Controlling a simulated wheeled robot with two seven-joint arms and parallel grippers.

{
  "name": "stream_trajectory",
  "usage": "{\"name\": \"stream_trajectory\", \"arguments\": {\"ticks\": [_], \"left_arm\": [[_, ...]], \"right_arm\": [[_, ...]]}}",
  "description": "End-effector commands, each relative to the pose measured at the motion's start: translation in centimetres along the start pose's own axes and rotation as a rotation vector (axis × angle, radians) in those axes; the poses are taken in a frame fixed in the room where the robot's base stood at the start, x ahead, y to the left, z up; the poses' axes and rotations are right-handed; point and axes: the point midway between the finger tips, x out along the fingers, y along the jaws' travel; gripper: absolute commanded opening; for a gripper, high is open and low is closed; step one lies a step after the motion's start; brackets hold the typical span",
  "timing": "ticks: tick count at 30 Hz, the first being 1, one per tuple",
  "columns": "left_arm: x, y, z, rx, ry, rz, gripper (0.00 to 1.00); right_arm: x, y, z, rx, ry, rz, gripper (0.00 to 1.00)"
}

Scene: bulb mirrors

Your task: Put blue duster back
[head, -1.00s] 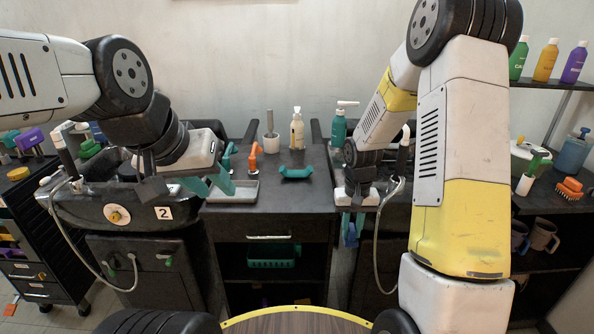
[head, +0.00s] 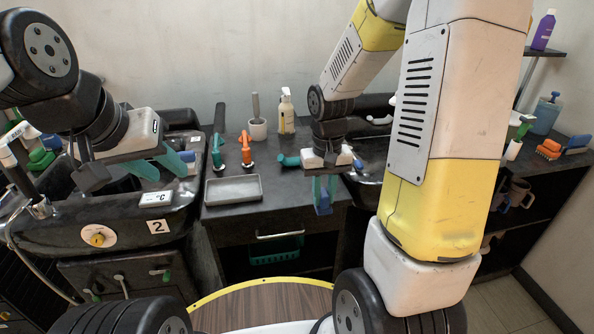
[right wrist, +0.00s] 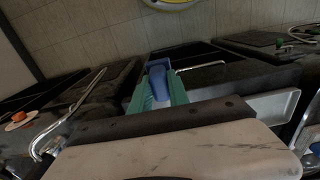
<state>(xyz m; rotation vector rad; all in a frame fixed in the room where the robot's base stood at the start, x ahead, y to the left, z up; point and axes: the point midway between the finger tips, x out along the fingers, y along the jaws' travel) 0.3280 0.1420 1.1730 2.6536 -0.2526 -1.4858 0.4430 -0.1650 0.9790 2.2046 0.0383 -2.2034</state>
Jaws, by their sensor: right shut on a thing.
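My right gripper (head: 322,190) is shut on the blue duster (head: 323,206), which hangs below its teal fingers in front of the counter's front edge. In the right wrist view the blue duster (right wrist: 158,82) sits between the fingers; part of it is hidden by them. My left gripper (head: 160,166) is open and empty, above the left basin (head: 120,213) marked 2.
A grey tray (head: 233,190) lies on the counter, with a teal and an orange tool (head: 246,150) behind it. A white pump bottle (head: 286,112) and a mortar (head: 257,128) stand farther back. An orange brush (head: 548,149) lies on the right shelf. A teal basket (head: 276,249) is under the counter.

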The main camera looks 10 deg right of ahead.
Motion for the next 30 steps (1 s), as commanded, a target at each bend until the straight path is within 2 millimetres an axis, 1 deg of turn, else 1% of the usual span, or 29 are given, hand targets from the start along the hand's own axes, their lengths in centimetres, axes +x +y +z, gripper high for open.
{"name": "stream_trajectory", "arguments": {"ticks": [1, 9, 12, 15, 20, 27, 30], "left_arm": [[0.0, 0.0, 0.0, 0.0, 0.0, 0.0, 0.36], [0.0, 0.0, 0.0, 0.0, 0.0, 0.0, 0.36], [0.0, 0.0, 0.0, 0.0, 0.0, 0.0, 0.36], [0.0, 0.0, 0.0, 0.0, 0.0, 0.0, 0.36], [0.0, 0.0, 0.0, 0.0, 0.0, 0.0, 0.36], [0.0, 0.0, 0.0, 0.0, 0.0, 0.0, 0.36], [0.0, 0.0, 0.0, 0.0, 0.0, 0.0, 0.36]], "right_arm": [[0.2, 0.0, -1.5, 0.001, -0.002, 0.0, 0.0], [0.9, 0.2, -8.7, 0.0, -0.001, 0.0, 0.0], [1.1, 0.3, -10.8, 0.0, 0.001, 0.0, 0.0], [1.2, 0.3, -12.1, 0.0, 0.0, 0.0, 0.0], [1.5, 0.3, -12.8, 0.0, -0.001, 0.0, 0.0], [4.5, 0.3, -12.7, 0.0, -0.003, 0.0, 0.0], [4.8, 0.3, -12.8, 0.0, 0.0, 0.0, 0.0]]}}
